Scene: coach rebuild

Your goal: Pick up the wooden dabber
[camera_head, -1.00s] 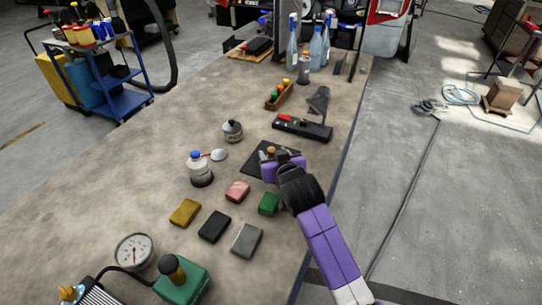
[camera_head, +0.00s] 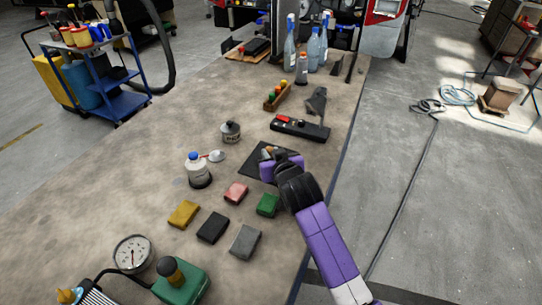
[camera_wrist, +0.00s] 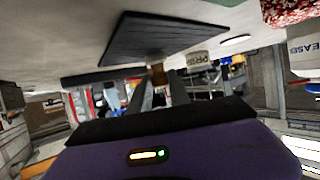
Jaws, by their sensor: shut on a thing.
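The wooden dabber (camera_head: 268,150) shows as a small brown tip at the far side of my gripper (camera_head: 271,156), over the dark flat mat (camera_head: 253,168) on the bench. In the wrist view the brown wooden piece of the dabber (camera_wrist: 158,74) sits between the two fingertips of my gripper (camera_wrist: 158,82), which are shut on it. The mat (camera_wrist: 165,36) lies beside it in that tilted view. My gripper hides much of the dabber in the head view. I cannot tell whether the dabber touches the mat.
A green block (camera_head: 268,205), a pink block (camera_head: 236,193) and other blocks lie nearer. A white bottle (camera_head: 197,172) and a grey tin (camera_head: 230,132) stand left. A black tool with a red part (camera_head: 300,128) lies beyond the mat. The bench's right edge is close.

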